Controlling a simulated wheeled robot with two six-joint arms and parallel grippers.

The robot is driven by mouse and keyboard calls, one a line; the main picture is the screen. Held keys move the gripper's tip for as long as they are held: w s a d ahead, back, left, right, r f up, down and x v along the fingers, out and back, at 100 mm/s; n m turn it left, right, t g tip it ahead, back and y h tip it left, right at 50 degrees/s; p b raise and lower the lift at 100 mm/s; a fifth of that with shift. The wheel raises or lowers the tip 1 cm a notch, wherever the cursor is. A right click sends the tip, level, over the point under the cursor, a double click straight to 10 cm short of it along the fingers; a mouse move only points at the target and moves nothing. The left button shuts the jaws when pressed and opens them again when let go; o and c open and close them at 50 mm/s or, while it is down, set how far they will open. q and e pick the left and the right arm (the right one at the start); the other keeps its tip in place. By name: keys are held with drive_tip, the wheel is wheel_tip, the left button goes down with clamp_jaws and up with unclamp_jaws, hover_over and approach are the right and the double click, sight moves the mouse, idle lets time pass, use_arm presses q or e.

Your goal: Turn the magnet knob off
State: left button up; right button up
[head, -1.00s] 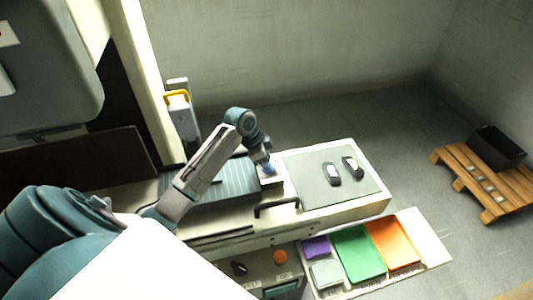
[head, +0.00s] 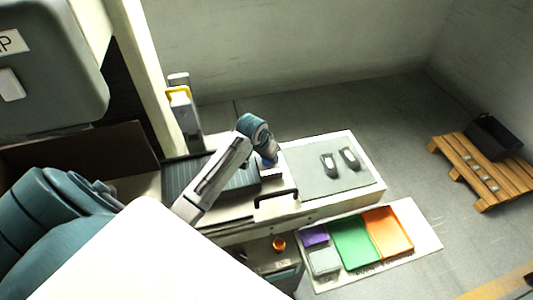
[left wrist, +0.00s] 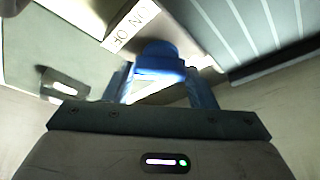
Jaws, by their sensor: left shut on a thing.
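The blue magnet knob (left wrist: 158,58) is in the left wrist view, between the two fingers of my left gripper (left wrist: 160,88). The gripper is shut on it. A white label reading ON and OFF (left wrist: 130,25) is beside the knob; which word the knob points to I cannot tell. In the head view my left gripper (head: 269,162) is at the right end of the dark ribbed magnetic plate (head: 228,182), and the knob is mostly hidden there. My right gripper is not in view.
A grey mat (head: 315,178) with two small dark items lies right of the plate. A black handle (head: 276,197) is on the bench front. Below are purple, grey, green and orange trays (head: 352,243). A wooden pallet (head: 470,170) with a black bin stands at the far right.

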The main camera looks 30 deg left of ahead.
use_arm(q)
drive_tip(key=shift+n, duration=0.5)
drive_tip(key=o, duration=1)
drive_tip(key=b+v, duration=0.1)
drive_tip(key=v, duration=0.4)
drive_tip(key=b+v, duration=0.2)
drive_tip(key=v, duration=0.4)
drive_tip(key=shift+d, duration=0.2)
drive_tip(key=shift+f, duration=0.15)
